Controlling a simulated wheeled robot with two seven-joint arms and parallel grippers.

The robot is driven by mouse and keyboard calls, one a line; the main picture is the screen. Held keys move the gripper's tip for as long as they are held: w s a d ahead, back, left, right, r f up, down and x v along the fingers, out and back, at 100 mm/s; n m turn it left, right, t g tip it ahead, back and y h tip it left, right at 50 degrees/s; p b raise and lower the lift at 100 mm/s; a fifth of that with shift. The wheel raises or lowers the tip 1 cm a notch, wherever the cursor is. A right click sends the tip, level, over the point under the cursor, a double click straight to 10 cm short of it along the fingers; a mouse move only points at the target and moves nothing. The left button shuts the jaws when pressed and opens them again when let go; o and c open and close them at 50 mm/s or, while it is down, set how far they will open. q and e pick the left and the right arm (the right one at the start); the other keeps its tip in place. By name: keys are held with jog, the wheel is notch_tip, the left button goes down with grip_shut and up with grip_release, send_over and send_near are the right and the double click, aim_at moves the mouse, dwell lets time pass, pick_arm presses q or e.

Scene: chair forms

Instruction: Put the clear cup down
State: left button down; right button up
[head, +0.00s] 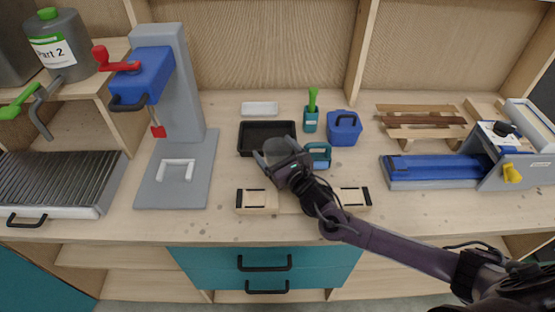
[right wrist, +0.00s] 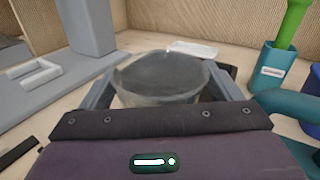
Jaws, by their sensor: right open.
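The clear cup (right wrist: 160,78) is see-through and greyish. In the right wrist view it is upright between the two fingers of my right gripper (right wrist: 165,92), which is open around it. In the head view the cup (head: 277,147) shows at the front of the black tray (head: 267,128), partly hidden by my right gripper (head: 272,161). I cannot tell whether its base rests on the tray or on the worktop. My left gripper is not in view.
A teal holder with a green handle (head: 311,115), a blue box (head: 344,128) and a teal handled item (head: 319,155) stand right of the cup. A white tray (head: 260,109) lies behind. A grey and blue press (head: 180,90) stands left. Bare worktop lies between press and tray.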

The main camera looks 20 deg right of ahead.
jog(key=c, duration=0.8)
jog(key=shift+r, duration=0.1)
